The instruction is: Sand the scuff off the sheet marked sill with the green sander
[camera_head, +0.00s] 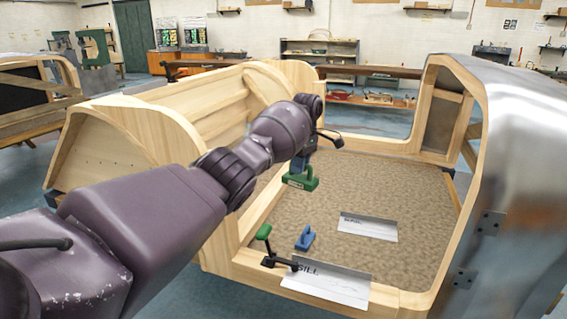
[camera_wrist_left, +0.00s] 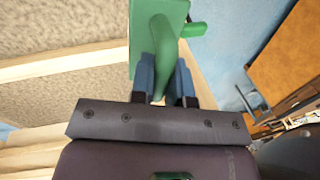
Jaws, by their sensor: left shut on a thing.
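My left gripper (camera_head: 303,163) is shut on the green sander (camera_head: 301,181) and holds it over the body frame's floor, behind and above the sill sheet. In the left wrist view the gripper's blue-grey fingers (camera_wrist_left: 163,80) close on the sander's handle, with the green body (camera_wrist_left: 146,25) beyond. The sheet marked SILL (camera_head: 335,288) is white and lies on the frame's front wooden rail, apart from the sander. Faint marks show on it, but I cannot make out the scuff clearly. My right gripper is not in view.
A black clamp with a green knob (camera_head: 264,232) stands at the sill sheet's left end. A blue block with a handle (camera_head: 305,238) sits on the carpeted floor (camera_head: 405,190), near another marked white sheet (camera_head: 368,227). A curved metal panel (camera_head: 525,150) rises at right.

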